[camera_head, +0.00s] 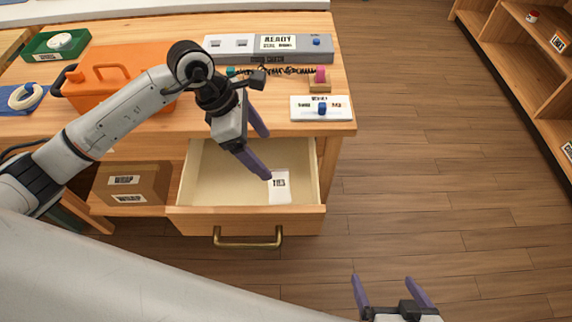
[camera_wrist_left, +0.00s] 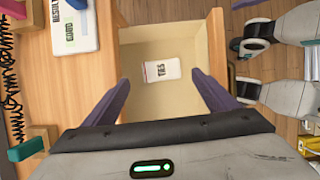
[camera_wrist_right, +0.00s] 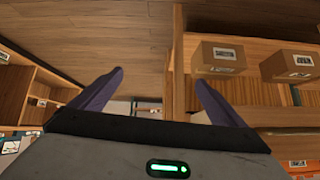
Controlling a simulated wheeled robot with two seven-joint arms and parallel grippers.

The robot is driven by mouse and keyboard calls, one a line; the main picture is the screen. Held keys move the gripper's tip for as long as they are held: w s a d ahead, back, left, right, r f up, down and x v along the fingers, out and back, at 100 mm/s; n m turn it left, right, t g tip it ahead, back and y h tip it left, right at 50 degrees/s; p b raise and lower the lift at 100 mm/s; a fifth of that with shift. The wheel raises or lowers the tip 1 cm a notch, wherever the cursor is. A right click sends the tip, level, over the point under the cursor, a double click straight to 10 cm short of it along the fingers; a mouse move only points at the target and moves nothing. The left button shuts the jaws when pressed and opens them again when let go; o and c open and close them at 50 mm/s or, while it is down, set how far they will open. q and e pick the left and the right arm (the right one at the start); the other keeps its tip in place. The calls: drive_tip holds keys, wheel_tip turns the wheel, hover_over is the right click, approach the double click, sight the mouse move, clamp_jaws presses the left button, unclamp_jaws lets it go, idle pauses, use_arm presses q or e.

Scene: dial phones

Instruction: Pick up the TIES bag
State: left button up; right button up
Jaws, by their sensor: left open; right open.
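The TIES bag (camera_head: 280,187) is a small white packet with a dark label. It lies in the right part of the open drawer (camera_head: 225,190). It also shows in the left wrist view (camera_wrist_left: 162,70), between and beyond the open fingers. My left gripper (camera_head: 266,155) is open and empty above the drawer, its fingers tilted down toward the bag and apart from it. In the left wrist view its fingers (camera_wrist_left: 163,90) frame the bag. My right gripper (camera_head: 392,285) is open and empty over the floor, right of and in front of the drawer.
The drawer's brass handle (camera_head: 247,240) faces the front. On the workbench are an orange case (camera_head: 100,85), a grey READY box (camera_head: 268,48) and a white card with a blue knob (camera_head: 320,108). A cardboard box (camera_head: 130,185) sits on the shelf below. Floor to the right is clear.

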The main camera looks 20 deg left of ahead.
use_arm(q)
hover_over(276, 183)
drive_tip(key=a, duration=0.3)
drive_tip(key=f, duration=0.8)
drive_tip(key=shift+s+d+f, duration=0.25)
drive_tip(key=shift+s, duration=0.15)
drive_tip(key=x, duration=0.6)
drive_tip(key=shift+w+d+f, duration=0.1)
drive_tip(key=shift+d+f, duration=0.05)
drive_tip(key=shift+f, duration=0.25)
use_arm(e)
drive_tip(key=shift+s+f, duration=0.25)
drive_tip(key=shift+s, duration=0.35)
use_arm(q)
drive_tip(key=c, duration=0.7)
